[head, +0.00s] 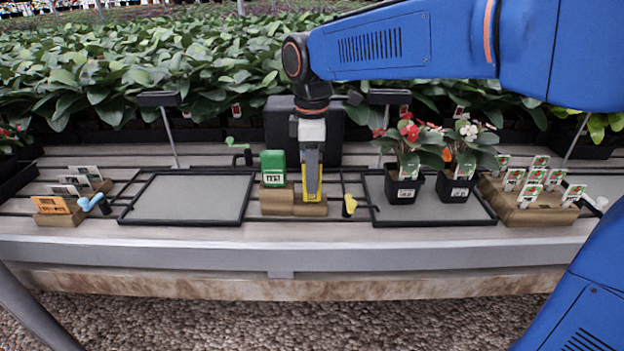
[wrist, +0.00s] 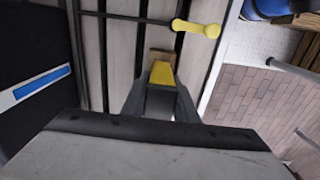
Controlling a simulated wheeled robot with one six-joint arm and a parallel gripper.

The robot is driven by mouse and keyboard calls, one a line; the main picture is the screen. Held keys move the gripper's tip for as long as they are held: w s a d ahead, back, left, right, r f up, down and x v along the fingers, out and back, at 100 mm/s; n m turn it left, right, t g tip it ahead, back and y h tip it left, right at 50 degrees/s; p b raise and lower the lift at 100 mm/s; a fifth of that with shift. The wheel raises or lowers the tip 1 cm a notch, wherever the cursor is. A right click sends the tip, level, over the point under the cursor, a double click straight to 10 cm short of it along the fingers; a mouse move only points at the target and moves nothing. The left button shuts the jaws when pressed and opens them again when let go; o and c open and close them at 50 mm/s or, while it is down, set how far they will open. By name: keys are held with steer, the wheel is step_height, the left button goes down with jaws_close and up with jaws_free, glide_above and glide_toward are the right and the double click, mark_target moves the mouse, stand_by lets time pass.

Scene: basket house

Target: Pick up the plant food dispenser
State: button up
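A yellow upright thing (head: 312,196), perhaps the plant food dispenser, stands at a brown wooden block in the middle of the bench. My gripper (head: 312,172) points straight down onto it and hides much of it. In the wrist view the yellow thing (wrist: 161,74) sits between the two fingertips of my gripper (wrist: 161,88), with little or no gap at either side. I cannot tell whether the fingers press on it. A green block with a white label (head: 273,168) stands just left of it on a similar wooden block.
A small yellow tool (head: 349,205) lies close to the right. An empty grey tray (head: 190,197) is on the left. The right tray (head: 428,208) holds two potted flowers (head: 406,170). Wooden label holders (head: 527,208) stand at both ends, and a dark box (head: 335,135) is behind.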

jaws_close()
steer(key=shift+r, duration=0.15)
step_height(320, 180, up, 10)
steer(key=shift+f, duration=0.1)
